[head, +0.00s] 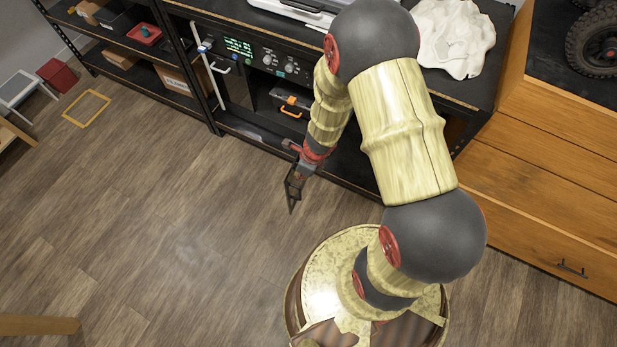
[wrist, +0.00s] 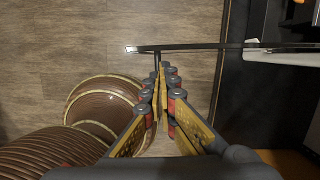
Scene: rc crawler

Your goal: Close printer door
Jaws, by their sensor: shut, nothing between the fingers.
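The printer (head: 262,58) is the dark unit in the shelf bay in the head view, with a lit display and knobs. Its door seems to stand swung out at the left side, with a pale handle (head: 220,69). In the wrist view a thin dark panel, apparently the door (wrist: 205,46), is seen edge-on and reaches out over the floor, with a short dark stub below it. My gripper (head: 292,200) is shut and empty, in front of the shelf and right of the door. In the wrist view its fingertips (wrist: 161,68) lie just below the panel; contact cannot be told.
A white cloth (head: 452,36) lies on top. Wooden drawers (head: 545,190) stand at the right and a black rack (head: 130,45) at the left. The floor (head: 130,210) in front is clear.

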